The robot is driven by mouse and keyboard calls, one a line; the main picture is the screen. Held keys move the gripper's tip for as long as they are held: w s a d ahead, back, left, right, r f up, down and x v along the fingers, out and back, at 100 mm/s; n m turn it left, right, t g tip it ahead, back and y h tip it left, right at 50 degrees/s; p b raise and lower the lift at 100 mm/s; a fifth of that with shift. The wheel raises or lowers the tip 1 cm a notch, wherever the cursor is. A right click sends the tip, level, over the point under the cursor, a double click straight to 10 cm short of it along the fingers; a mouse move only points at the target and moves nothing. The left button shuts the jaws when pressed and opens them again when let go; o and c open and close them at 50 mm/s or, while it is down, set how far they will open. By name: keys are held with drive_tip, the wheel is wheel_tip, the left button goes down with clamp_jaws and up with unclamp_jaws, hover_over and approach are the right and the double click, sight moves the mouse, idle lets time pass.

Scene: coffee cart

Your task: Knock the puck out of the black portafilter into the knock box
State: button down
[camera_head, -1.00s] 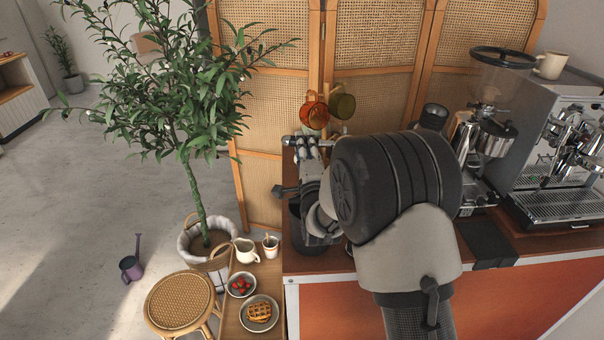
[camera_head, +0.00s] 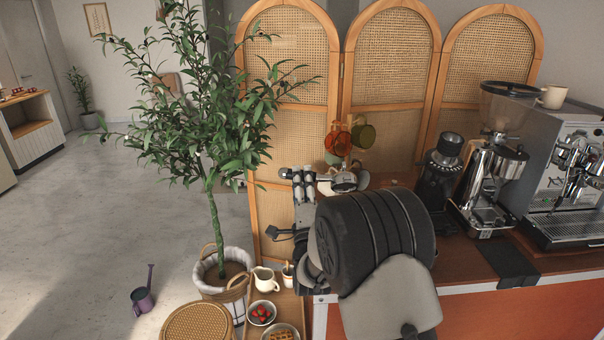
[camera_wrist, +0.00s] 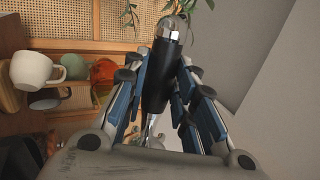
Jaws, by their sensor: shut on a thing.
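My gripper (camera_head: 304,183) is shut on the black portafilter, with its fingers on both sides of the dark handle (camera_wrist: 160,82) in the wrist view. In the head view the portafilter's round metal head (camera_head: 344,182) sticks out to the right of my fingers, raised above the counter in front of the screen. The handle lies about level in that view. In the wrist view the metal end of the handle points up and the metal neck lies toward the bottom. Whether a puck is in the basket cannot be told. The knock box is hidden behind my arm.
A black grinder (camera_head: 440,172), a silver grinder (camera_head: 487,180) and an espresso machine (camera_head: 562,180) stand to the right. Pale cups (camera_wrist: 34,70) are at left in the wrist view.

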wheel_tip(320, 180, down, 6)
drive_tip(key=b, duration=0.1)
wheel_tip(320, 180, up, 5)
drive_tip(key=shift+f+p, duration=0.1)
drive_tip(key=shift+p, duration=0.35)
wheel_tip(320, 180, down, 6)
drive_tip(key=b, duration=0.1)
drive_tip(key=shift+r+p, duration=0.35)
drive_tip(key=shift+r, duration=2.85)
drive_tip(key=shift+r, duration=0.1)
wheel_tip(320, 180, up, 5)
drive_tip(key=shift+p, duration=0.5)
